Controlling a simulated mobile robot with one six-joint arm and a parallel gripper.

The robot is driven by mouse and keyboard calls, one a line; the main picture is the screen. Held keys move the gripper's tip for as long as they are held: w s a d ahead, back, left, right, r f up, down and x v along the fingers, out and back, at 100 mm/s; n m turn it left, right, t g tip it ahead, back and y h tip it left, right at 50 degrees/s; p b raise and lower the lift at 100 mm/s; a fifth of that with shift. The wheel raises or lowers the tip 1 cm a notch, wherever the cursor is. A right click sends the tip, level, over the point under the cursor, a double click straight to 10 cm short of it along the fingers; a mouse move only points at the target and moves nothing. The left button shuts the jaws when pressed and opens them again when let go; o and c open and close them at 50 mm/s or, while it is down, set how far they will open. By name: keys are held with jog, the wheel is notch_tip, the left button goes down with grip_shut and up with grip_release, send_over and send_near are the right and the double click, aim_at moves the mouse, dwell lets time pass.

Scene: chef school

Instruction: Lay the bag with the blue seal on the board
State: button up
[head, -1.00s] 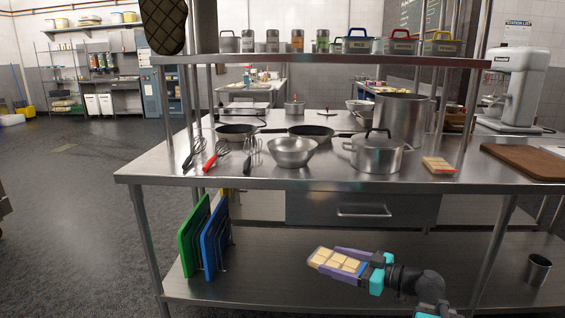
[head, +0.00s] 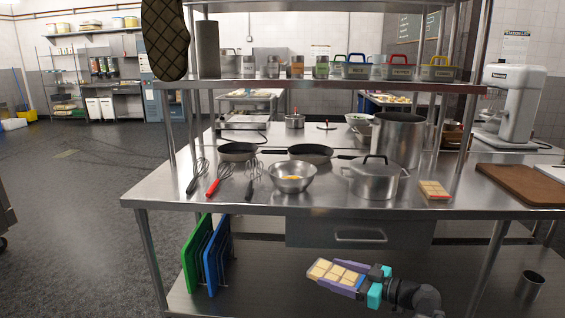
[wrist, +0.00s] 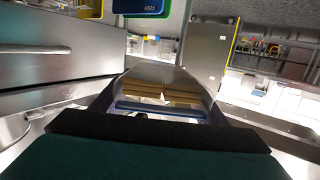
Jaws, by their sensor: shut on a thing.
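My gripper (head: 338,275) is shut on a clear bag of tan blocks with a blue seal. The bag (head: 333,270) is held out level, in front of the lower part of the steel table, below its top. In the wrist view the blue seal (wrist: 158,107) lies across the bag between my fingers, with the tan contents (wrist: 163,92) beyond it. A brown board (head: 510,184) lies on the table top at the far right, well above and to the right of my gripper. A similar bag with a red edge (head: 434,190) lies on the table left of the board.
A lidded pot (head: 374,181), a bowl (head: 292,178) and whisks (head: 217,181) stand along the table's front. A drawer (head: 360,236) is under the top. Green and blue boards (head: 205,255) stand on the lower shelf. A white mixer (head: 508,105) stands behind the brown board.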

aim_at(337, 274)
jog(key=shift+r+p, duration=2.45)
jog(key=shift+p, duration=1.2)
jog(key=shift+s+f, duration=0.1)
jog(key=shift+s+d+f, duration=0.1)
jog(key=shift+d+f, duration=0.25)
jog(key=shift+f, duration=0.2)
jog(key=shift+s+d+f, duration=0.1)
jog(key=shift+d+f, duration=0.2)
jog(key=shift+f, duration=0.2)
jog(key=shift+a, duration=0.15)
